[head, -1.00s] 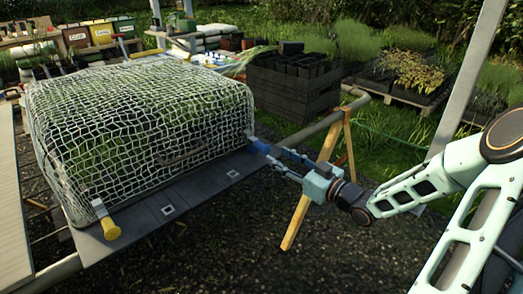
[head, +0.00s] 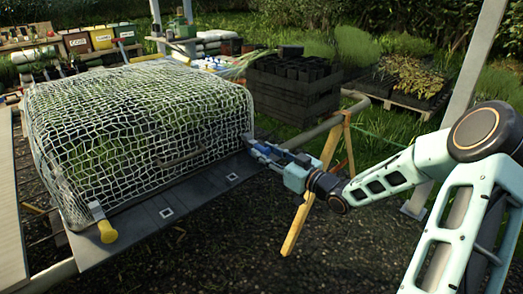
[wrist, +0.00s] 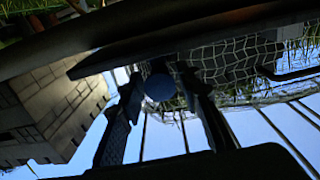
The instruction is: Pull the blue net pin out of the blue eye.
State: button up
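The blue net pin shows in the wrist view as a round dark-blue head (wrist: 160,87), seen end-on. My gripper (wrist: 161,82) has its two fingers apart, one on each side of this head, with narrow gaps showing. In the head view my gripper (head: 257,146) is at the near right corner of the netted bed, and its fingers mostly cover the pin. The white net (head: 140,120) drapes over the green bed. I cannot make out the blue eye; the pin head and fingers hide that spot.
A yellow-headed pin (head: 106,231) sits at the net's near left corner. A dark board (head: 200,187) runs along the bed's front. A wooden trestle leg (head: 318,185) stands close beside my arm. A black crate of pots (head: 295,88) stands behind.

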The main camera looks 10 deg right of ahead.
jog(key=c, duration=0.6)
jog(key=p+v, duration=0.3)
jog(key=v, duration=0.6)
jog(key=shift+s+d, duration=0.15)
jog(key=shift+s, duration=0.05)
dwell(0.9)
